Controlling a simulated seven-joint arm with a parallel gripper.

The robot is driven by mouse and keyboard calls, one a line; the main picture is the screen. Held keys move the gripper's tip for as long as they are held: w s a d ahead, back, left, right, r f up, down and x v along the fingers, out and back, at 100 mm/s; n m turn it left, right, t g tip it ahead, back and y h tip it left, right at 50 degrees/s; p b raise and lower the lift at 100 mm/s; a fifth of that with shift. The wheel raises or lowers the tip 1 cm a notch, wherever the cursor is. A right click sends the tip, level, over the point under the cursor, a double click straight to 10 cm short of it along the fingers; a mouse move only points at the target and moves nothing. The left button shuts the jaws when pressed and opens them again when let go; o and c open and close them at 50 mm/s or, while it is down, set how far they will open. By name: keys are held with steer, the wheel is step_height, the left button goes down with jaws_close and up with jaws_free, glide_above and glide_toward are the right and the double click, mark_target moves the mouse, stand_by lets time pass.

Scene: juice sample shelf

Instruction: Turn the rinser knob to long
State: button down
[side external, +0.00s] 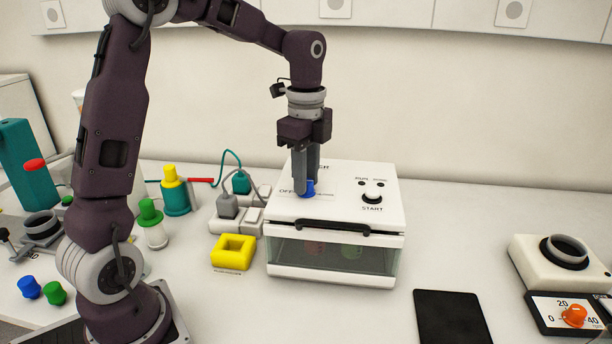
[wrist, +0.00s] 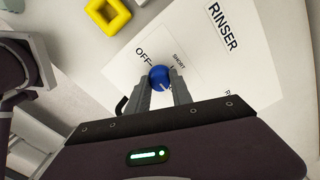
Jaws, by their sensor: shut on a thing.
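The rinser (side external: 335,192) is a white box with a glass front and a black handle. Its blue knob (side external: 309,188) sits on the top panel, beside the printed OFF label. In the wrist view the blue knob (wrist: 159,77) lies between my fingertips, with OFF to its left and SHORT at its upper right. My gripper (side external: 305,188) points straight down and is shut on the knob. A white pointer line shows on the knob's lower right part in the wrist view. The LONG label is not readable, hidden near the fingers.
A START button (side external: 373,191) is on the rinser's right side. A yellow square ring (side external: 233,252) and a power strip (side external: 240,212) stand to the left. A black pad (side external: 452,318) lies at the front right.

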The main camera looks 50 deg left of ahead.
stand_by(0.5)
steer(key=c, duration=1.1)
jaws_free()
steer(key=shift+c, duration=0.2)
step_height(320, 180, up, 7)
steer(key=shift+f, duration=0.1)
steer(key=shift+r, duration=0.2)
